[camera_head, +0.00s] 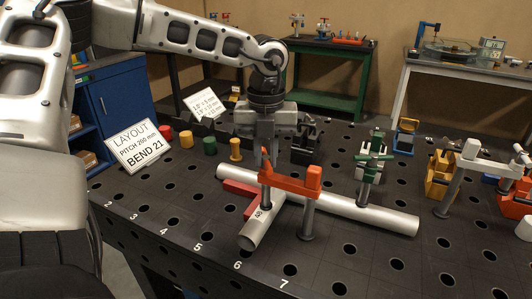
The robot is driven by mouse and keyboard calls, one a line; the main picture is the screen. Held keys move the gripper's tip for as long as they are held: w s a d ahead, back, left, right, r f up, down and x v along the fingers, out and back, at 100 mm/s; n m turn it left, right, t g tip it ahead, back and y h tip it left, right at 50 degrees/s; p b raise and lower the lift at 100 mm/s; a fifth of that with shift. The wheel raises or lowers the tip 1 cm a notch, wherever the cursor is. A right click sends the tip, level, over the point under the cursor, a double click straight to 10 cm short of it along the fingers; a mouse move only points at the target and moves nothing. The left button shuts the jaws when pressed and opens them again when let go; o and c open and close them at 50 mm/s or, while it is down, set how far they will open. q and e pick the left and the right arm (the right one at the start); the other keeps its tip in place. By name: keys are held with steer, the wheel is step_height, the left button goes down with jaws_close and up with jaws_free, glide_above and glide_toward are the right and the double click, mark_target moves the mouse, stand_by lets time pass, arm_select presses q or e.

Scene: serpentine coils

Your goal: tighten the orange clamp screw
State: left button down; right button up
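The orange clamp (290,182) stands on the black perforated table (180,262), its arm reaching left from a grey post over a T-shaped joint of silver tubes (345,208). Its screw (266,197) hangs down at the left end of the orange arm, over the short tube. My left gripper (268,160) points straight down just above that left end, at the top of the screw. Its fingertips are small and partly merge with the clamp, so their grip and any contact are unclear. My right gripper is not in view.
A green clamp (374,158) and a grey clamp (468,170) stand to the right. A red block (240,188) lies by the tubes. A white sign (138,146) and coloured cylinders (210,145) stand at left. The front left table area is clear.

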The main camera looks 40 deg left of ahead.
mark_target(266, 157)
arm_select(q)
steer(key=shift+f+m+b, duration=0.25)
steer(key=shift+m+b, duration=0.05)
steer(key=shift+b, duration=0.9)
steer(key=shift+m+b, duration=0.3)
steer(key=shift+b, duration=0.1)
steer(key=shift+r, duration=0.3)
steer(key=c, duration=1.4)
jaws_free()
steer(key=shift+o, duration=0.2)
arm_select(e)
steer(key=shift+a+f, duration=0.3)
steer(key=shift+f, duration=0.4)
arm_select(q)
step_height(266, 157, up, 16)
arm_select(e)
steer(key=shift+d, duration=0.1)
